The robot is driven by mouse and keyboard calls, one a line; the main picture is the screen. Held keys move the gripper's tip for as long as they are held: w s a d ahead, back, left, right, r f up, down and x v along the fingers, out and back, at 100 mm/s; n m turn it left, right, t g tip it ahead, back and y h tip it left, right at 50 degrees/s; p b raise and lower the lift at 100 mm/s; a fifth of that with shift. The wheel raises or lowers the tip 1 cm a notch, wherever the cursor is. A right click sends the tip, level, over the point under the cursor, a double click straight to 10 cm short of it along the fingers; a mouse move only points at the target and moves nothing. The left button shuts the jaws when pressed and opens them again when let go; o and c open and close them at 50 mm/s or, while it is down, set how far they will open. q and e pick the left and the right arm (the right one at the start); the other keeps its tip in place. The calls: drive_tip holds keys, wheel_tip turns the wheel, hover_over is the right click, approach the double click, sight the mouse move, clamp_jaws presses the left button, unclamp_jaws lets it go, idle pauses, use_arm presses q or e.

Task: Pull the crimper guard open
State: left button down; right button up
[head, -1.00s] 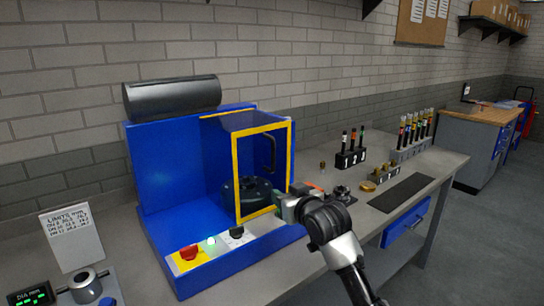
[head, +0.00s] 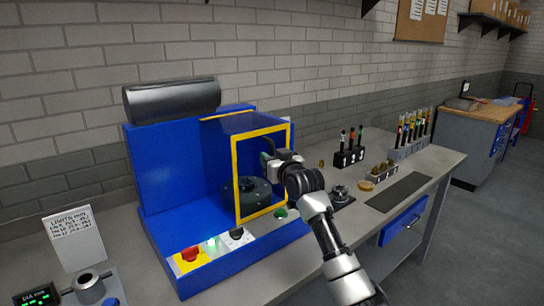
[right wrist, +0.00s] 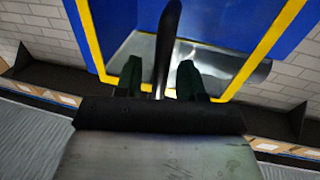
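The crimper (head: 170,180) is a blue machine on the bench, with a dark round die head (head: 246,192) inside. Its guard (head: 236,180) is a clear panel in a yellow frame, standing across the opening and seemingly closed. The guard's black handle (head: 270,143) is partly hidden by my right gripper (head: 268,160). In the right wrist view the handle (right wrist: 168,40) runs between the two green fingertips of my right gripper (right wrist: 159,80). The fingers are apart, with gaps visible beside the handle. My left gripper is not in view.
Racks of vials (head: 350,152) and small fittings (head: 382,174) stand to the right on the bench. A gauge (head: 87,287) and a limits card (head: 73,238) are at left.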

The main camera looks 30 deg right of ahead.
drive_tip(key=shift+w, duration=0.2)
clamp_jaws()
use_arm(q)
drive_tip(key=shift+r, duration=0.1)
